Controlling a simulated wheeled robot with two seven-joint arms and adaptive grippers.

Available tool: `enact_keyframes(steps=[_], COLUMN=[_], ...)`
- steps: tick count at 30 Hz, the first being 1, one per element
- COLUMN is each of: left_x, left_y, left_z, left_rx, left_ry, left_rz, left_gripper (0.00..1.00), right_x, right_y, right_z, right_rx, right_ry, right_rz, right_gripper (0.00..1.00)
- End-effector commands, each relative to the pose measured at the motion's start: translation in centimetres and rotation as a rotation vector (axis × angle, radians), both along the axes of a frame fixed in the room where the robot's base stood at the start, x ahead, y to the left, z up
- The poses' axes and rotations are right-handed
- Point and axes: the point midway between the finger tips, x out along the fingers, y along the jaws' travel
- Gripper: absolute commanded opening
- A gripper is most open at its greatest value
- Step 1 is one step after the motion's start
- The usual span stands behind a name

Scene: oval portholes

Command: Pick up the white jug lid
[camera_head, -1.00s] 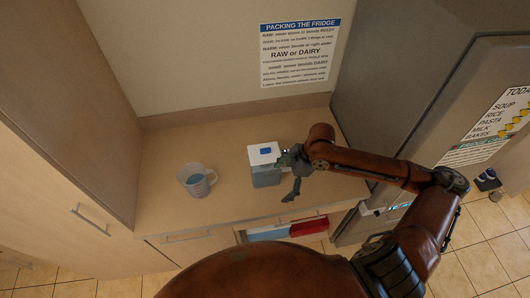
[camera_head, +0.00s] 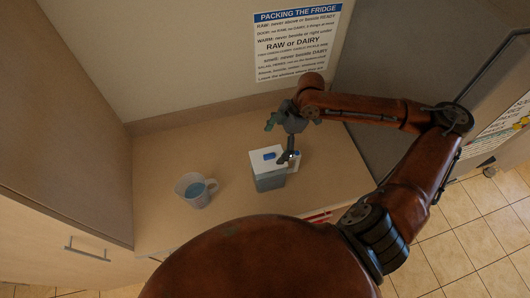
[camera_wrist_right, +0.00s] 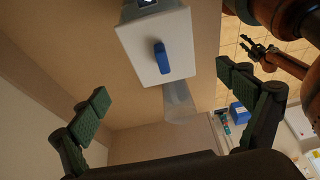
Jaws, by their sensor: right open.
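The white jug lid (camera_head: 260,163) sits on top of a grey, see-through jug (camera_head: 270,181) on the counter. It has a blue tab and also shows at the top middle of the right wrist view (camera_wrist_right: 143,63). My right gripper (camera_head: 278,140) is open and empty, above and behind the lid in the head view. One finger overlaps the jug's right side in the picture; I cannot tell if it touches. In the wrist view the lid is apart from both fingers. My left gripper (camera_wrist_right: 246,45) shows small at the upper right of the wrist view, apparently open.
A clear measuring cup (camera_head: 196,191) with a handle stands left of the jug. The counter (camera_head: 195,150) is bare around them. A tall cabinet borders the left, and a grey fridge (camera_head: 375,75) the right. A notice (camera_head: 297,45) hangs on the back wall.

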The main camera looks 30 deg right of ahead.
Motion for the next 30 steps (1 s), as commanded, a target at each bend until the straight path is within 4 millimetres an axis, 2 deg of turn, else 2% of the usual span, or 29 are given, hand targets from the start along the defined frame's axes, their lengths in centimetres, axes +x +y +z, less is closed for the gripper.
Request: enact_keyframes(steps=[6,10,15,21,24,30], left_x=[-3.0,-3.8,-2.8,-0.2,-0.2,-1.3], left_y=[0.1,0.2,0.1,0.0,0.0,0.0], left_z=[0.2,0.8,1.1,1.3,1.3,1.2], left_rx=[0.002,0.002,0.002,-0.001,-0.001,0.001], left_ry=[0.037,0.046,0.034,0.001,0.001,0.015], left_rz=[0.007,0.009,0.007,0.000,0.000,0.002], left_gripper=[0.40,0.40,0.40,0.40,0.40,0.40], right_x=[-0.3,-0.1,0.2,0.3,0.4,0.4], right_y=[0.4,1.3,2.0,2.2,2.2,2.3], right_z=[-2.1,-3.7,-5.7,-6.1,-6.1,-6.1], right_rx=[0.001,0.003,0.002,0.000,0.000,0.000], right_ry=[0.003,0.004,0.002,0.000,0.000,0.000], right_rz=[-0.014,-0.013,-0.014,-0.013,-0.012,-0.011], right_gripper=[0.94,0.94,0.94,0.94,0.94,0.80])
